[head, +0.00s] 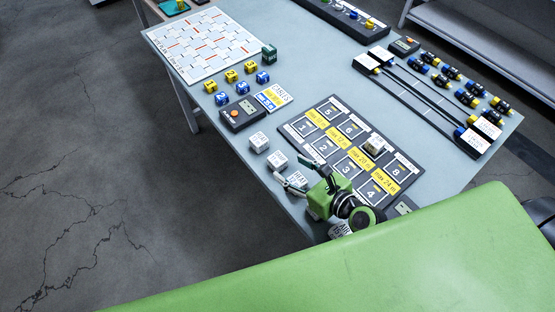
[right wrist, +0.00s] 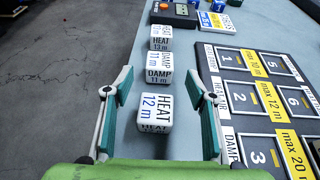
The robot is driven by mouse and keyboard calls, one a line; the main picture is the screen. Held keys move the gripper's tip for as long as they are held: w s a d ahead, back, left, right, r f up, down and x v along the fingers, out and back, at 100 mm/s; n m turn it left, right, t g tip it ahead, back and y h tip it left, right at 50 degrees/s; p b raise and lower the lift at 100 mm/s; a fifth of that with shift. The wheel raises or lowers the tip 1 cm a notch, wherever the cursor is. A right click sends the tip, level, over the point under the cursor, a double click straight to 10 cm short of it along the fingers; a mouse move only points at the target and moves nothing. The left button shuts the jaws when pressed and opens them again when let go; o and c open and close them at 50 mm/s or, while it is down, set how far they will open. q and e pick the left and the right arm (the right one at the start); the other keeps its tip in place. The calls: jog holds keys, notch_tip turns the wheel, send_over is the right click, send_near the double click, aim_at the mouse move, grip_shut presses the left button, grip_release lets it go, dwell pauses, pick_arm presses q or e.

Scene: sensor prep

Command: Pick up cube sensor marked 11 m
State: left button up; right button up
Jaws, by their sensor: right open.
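The white cube marked DAMP 11 m (right wrist: 159,67) stands on the table, second in a row of white cubes, ahead of my fingertips in the right wrist view. It also shows in the head view (head: 278,160), its print hard to read there. My right gripper (head: 296,173) is open and empty above the row. In the right wrist view its teal fingers (right wrist: 158,86) stand on either side of the cube marked HEAT 12 m (right wrist: 155,111), which is nearer than the 11 m cube. My left gripper is not in view.
A cube marked HEAT 13 m (right wrist: 161,38) stands beyond the 11 m cube. The dark numbered board (right wrist: 246,130) lies right of the row; one white cube (head: 375,145) sits on it. The table's edge runs close left of the row. Another cube (head: 340,230) is near my wrist.

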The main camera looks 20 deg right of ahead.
aim_at(281, 162)
jog(key=x, duration=0.2)
jog(key=shift+w+a, duration=0.1)
jog(key=shift+w, duration=0.3)
jog(key=x, duration=0.3)
jog(key=shift+w+a+f+p, duration=0.1)
jog(key=shift+w+f+p, duration=0.1)
jog(key=shift+f+p, duration=0.1)
jog(key=shift+w+f, duration=0.1)
jog(key=shift+w, duration=0.15)
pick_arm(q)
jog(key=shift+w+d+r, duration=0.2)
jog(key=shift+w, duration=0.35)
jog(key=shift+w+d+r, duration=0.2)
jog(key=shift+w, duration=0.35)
pick_arm(e)
jog(key=shift+a, duration=0.1)
jog(key=c, duration=1.2)
